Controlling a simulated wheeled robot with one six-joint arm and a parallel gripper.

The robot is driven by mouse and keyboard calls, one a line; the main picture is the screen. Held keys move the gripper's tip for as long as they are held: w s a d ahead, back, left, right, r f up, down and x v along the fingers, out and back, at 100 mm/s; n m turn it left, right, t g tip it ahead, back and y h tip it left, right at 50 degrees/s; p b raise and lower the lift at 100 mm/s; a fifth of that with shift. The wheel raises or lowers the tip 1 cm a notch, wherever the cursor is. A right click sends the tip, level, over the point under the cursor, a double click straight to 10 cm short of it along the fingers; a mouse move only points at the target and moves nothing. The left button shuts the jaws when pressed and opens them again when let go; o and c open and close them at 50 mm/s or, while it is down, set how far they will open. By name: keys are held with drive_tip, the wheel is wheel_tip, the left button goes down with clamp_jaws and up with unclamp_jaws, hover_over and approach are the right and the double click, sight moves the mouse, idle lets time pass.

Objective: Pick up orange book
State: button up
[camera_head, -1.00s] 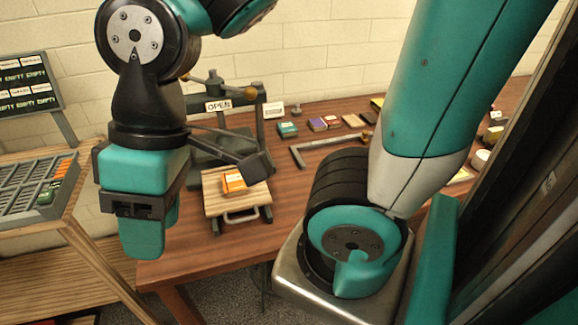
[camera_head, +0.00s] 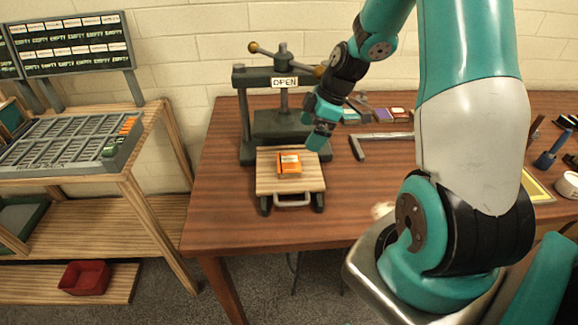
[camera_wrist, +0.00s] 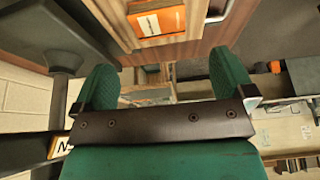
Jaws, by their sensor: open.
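The orange book (camera_head: 289,164) lies flat on the light wooden sliding board (camera_head: 265,183) in front of the press. It has a pale label on its cover. In the wrist view the orange book (camera_wrist: 160,20) shows at the top centre, beyond the fingertips. My gripper (camera_head: 318,140) is above the table, to the right of the book and a little above it in the picture. In the wrist view my gripper's two fingers (camera_wrist: 165,85) stand wide apart with nothing between them. The gripper does not touch the book.
The dark press (camera_head: 284,122) with an OPEN sign stands behind the board. Several small books lie behind my gripper. A slotted rack (camera_head: 60,142) stands on a wooden shelf at left, with a red bin (camera_head: 84,277) below. The table's front left is clear.

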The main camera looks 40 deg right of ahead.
drive_tip(key=p, duration=0.1)
hover_over(289, 162)
drive_tip(key=s+d, duration=0.2)
wheel_tip(289, 162, down, 5)
drive_tip(key=shift+d+f, duration=0.1)
drive_tip(key=shift+f, duration=0.1)
drive_tip(key=x, duration=0.1)
drive_tip(key=p+x, duration=0.2)
drive_tip(key=x, duration=0.1)
drive_tip(key=shift+w+a+r, duration=0.2)
drive_tip(key=shift+w+a, duration=0.05)
drive_tip(key=shift+w, duration=0.1)
drive_tip(key=shift+w+a+f, duration=0.1)
drive_tip(key=shift+a+f, duration=0.05)
drive_tip(key=shift+f, duration=0.45)
drive_tip(key=c, duration=0.8)
drive_tip(key=shift+o, duration=0.2)
drive_tip(key=shift+r, duration=0.1)
